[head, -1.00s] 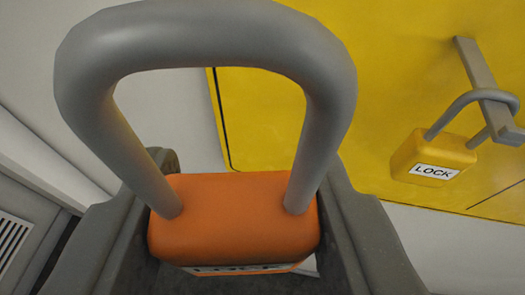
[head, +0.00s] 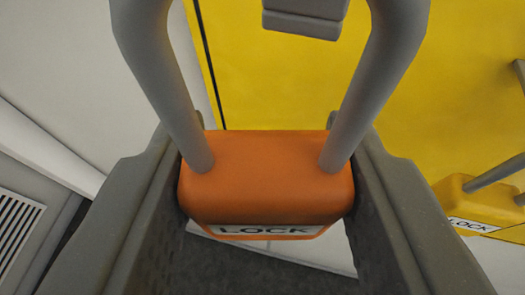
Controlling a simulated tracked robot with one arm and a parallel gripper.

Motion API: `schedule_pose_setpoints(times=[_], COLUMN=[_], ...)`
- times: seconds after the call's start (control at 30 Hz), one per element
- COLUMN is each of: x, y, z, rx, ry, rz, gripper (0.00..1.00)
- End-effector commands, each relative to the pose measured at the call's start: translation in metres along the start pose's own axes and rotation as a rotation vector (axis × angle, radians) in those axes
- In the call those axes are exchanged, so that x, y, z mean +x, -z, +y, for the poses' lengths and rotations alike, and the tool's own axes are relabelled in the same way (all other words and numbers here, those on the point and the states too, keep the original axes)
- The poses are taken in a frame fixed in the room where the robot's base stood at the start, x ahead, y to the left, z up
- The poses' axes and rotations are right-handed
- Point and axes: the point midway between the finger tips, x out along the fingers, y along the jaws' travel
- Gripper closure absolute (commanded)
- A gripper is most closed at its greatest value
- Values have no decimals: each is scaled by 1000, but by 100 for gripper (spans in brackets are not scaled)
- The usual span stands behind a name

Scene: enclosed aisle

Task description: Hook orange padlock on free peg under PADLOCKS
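The orange padlock (head: 265,170) is held between the two grey fingers of my gripper (head: 266,150), one finger pressed on each side of its body. Its LOCK label faces down toward the bottom of the picture. Its thick grey shackle (head: 168,85) points up, and the top of the loop is cut off by the picture edge. A grey peg end (head: 305,18) shows at the top, between the shackle's two legs. I cannot tell whether the peg passes through the loop or stands behind it. The PADLOCKS label is not visible.
The yellow board (head: 270,85) lies behind the padlock. A yellow padlock (head: 475,205) hangs at the right edge, near a grey peg (head: 520,72) partly cut off. A pale wall and a vented grey panel (head: 15,225) are at the left.

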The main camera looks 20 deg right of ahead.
Motion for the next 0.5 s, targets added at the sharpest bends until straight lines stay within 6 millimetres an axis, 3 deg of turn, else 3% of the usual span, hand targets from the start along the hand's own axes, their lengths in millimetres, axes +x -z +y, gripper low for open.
schedule_pose_setpoints(times=[0.5], x=[24], y=[8], z=[7], rx=[1], ry=[0], rz=[-1], gripper=[87])
